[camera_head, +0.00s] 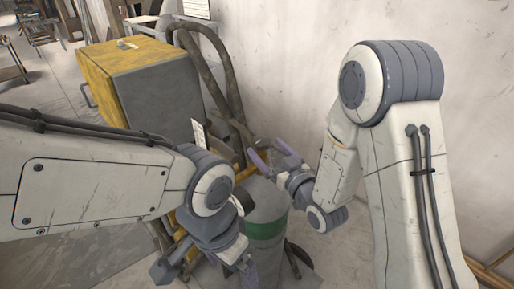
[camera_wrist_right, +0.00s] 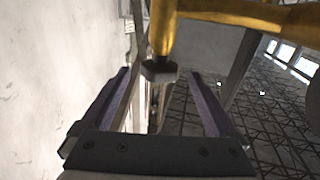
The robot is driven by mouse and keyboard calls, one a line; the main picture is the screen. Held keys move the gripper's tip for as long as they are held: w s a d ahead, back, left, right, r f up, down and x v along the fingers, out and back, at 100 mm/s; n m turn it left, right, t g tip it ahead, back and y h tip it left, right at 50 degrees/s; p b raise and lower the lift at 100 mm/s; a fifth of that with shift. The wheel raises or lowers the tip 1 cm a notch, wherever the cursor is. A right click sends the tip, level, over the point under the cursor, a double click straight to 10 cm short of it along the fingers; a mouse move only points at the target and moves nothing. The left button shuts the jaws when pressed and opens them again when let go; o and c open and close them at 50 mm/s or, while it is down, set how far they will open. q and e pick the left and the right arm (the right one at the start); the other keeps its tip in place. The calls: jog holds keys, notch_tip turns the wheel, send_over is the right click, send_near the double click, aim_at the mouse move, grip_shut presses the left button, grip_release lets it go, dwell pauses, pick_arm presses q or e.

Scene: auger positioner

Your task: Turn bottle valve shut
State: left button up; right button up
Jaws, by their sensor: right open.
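The bottle (camera_head: 266,228), a grey cylinder with a green band, stands upright at the lower middle of the head view. Its valve cannot be made out there. My right gripper (camera_head: 271,154) is open above the bottle's top, its purple fingers spread. In the right wrist view, the open right gripper (camera_wrist_right: 156,88) has a yellow pipe (camera_wrist_right: 163,28) with a dark hexagonal end (camera_wrist_right: 159,70) in line with the gap between its fingers; whether this belongs to the valve I cannot tell. My left gripper (camera_head: 238,262) is low beside the bottle, partly hidden by its own wrist.
A yellow and grey cabinet (camera_head: 150,85) stands behind, with thick hoses (camera_head: 215,75) beside it. A yellow frame (camera_head: 180,245) stands left of the bottle. A pale wall (camera_head: 285,60) lies close behind on the right.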

aim_at(257, 137)
jog(key=b+x, duration=0.1)
jog(key=b, duration=0.2)
jog(key=shift+w+a+f, duration=0.15)
jog(key=shift+w, duration=0.15)
jog(key=x, duration=0.1)
jog(key=p+x, duration=0.1)
jog(key=x, duration=0.1)
jog(key=shift+w+a+r, duration=0.15)
jog(key=shift+w+r, duration=0.1)
jog(key=shift+r, duration=0.1)
jog(key=shift+p+x, duration=0.45)
jog(key=shift+x, duration=0.45)
pick_arm(q)
notch_tip(257, 137, down, 2)
jog(key=shift+f, duration=0.1)
pick_arm(e)
jog(key=shift+f, duration=0.15)
jog(key=c, duration=1.4)
pick_arm(q)
jog(key=shift+f+b, duration=0.9)
pick_arm(e)
jog(key=shift+o, duration=0.2)
jog(key=shift+w+d+m+t+h, duration=0.2)
jog(key=shift+m+t+h, duration=0.3)
jog(key=shift+m+h, duration=0.45)
